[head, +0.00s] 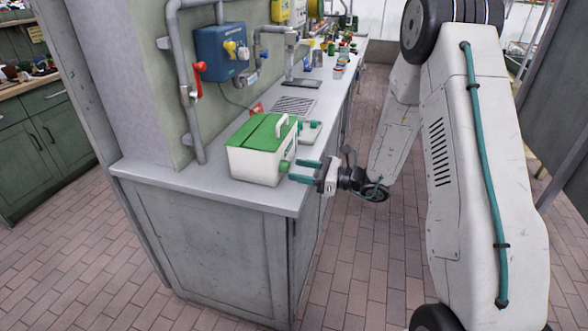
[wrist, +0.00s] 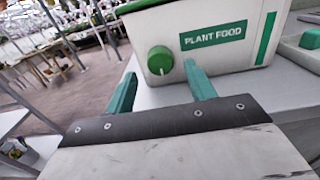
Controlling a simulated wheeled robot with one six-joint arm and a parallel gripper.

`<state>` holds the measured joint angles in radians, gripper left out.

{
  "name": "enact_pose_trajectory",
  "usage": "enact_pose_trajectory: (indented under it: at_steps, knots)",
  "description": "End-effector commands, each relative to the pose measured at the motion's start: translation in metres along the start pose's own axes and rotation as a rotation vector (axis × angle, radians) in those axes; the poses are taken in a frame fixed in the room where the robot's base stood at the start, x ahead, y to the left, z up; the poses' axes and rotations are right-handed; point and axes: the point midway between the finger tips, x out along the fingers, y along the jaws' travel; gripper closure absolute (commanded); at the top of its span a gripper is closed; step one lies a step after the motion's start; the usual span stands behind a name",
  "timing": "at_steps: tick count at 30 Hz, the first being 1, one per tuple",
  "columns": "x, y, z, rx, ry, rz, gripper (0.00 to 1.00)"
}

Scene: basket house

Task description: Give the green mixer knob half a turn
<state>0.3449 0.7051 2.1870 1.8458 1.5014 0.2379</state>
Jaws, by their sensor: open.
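A white box with a green lid, the mixer (head: 256,165), stands on the near end of the grey counter. In the wrist view its white wall (wrist: 221,64) carries a "PLANT FOOD" label. The green mixer knob (wrist: 160,60) sticks out of that wall, left of the label; it also shows in the head view (head: 284,167). My gripper (head: 307,171) is open, with its two teal fingers pointing at the box's knob side. In the wrist view the knob lies between and beyond the fingertips (wrist: 160,76). I see no clear contact.
The grey counter (head: 200,187) runs to the back. A drain grille (head: 295,106), a tap and several small bottles are behind the box. The brick floor right of the counter is mostly clear.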

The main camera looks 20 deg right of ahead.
Motion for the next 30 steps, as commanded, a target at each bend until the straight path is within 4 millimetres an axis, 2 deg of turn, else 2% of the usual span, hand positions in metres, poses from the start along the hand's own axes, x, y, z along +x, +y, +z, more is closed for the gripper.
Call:
enact_pose_trajectory:
  at_steps: [1, 6, 15, 16, 20, 21, 30]
  knots:
    - [0.009, 0.001, 0.0, 0.0, 0.0, 0.004, 0.45]
    - [0.024, 0.0, 0.0, 0.001, -0.001, 0.002, 0.45]
    - [0.027, 0.0, 0.0, 0.002, 0.0, 0.0, 0.45]
    - [0.027, 0.0, 0.0, 0.002, 0.0, 0.0, 0.48]
    - [0.027, 0.0, 0.0, 0.002, 0.0, 0.0, 0.84]
    - [0.027, 0.0, 0.0, 0.002, 0.0, 0.0, 0.89]
    - [0.027, 0.0, 0.0, -0.098, 0.0, 0.001, 0.89]
